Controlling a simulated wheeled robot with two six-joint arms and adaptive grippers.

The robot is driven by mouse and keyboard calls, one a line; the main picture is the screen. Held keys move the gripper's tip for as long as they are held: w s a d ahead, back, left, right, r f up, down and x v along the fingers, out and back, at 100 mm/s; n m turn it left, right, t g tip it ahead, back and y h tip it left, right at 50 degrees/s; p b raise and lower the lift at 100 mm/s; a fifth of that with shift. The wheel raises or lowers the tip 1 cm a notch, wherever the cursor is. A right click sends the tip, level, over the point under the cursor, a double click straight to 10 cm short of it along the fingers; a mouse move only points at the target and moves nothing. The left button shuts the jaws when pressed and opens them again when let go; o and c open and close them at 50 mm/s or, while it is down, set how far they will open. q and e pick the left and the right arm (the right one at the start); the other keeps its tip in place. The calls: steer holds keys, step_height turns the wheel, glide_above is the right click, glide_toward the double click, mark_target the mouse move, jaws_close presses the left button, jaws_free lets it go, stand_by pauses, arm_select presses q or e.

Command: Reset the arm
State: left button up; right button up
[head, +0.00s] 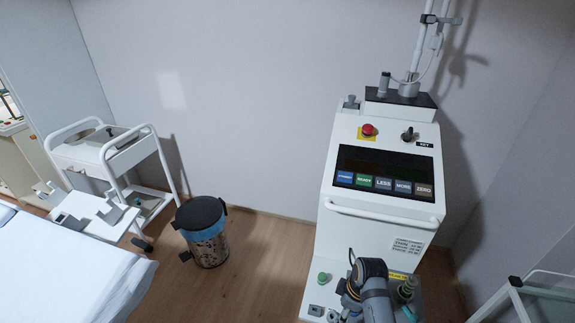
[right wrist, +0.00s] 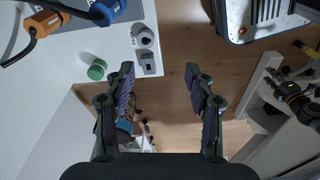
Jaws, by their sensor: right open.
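A green round button (right wrist: 97,70) on a white surface lies left of the fingers. In the head view my right arm (head: 373,295) comes in at the bottom edge, in front of the lower part of a white console (head: 380,230); its fingers are hard to make out there. The green button (head: 323,277) shows just left of the arm.
The console carries a row of labelled buttons (head: 384,184), a red stop knob (head: 368,130) and a front handle (head: 381,212). A lidded bin (head: 205,232), a white trolley (head: 110,155) and a bed (head: 60,270) stand to the left. Floor between bin and console is clear.

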steer(key=s+d+r+m+t+h, duration=0.25)
steer(key=s+d+r+m, duration=0.55)
steer(key=s+m, duration=0.4)
step_height(320, 180, down, 25)
steer(key=s+d, duration=0.2)
steer(key=d, duration=0.1)
arm_select(q)
steer(key=shift+w, duration=0.85)
arm_select(e)
steer(key=s+f+g, duration=0.2)
steer(key=s+f, duration=1.5)
steer(key=s, duration=0.1)
steer(key=shift+s+d+m, duration=0.4)
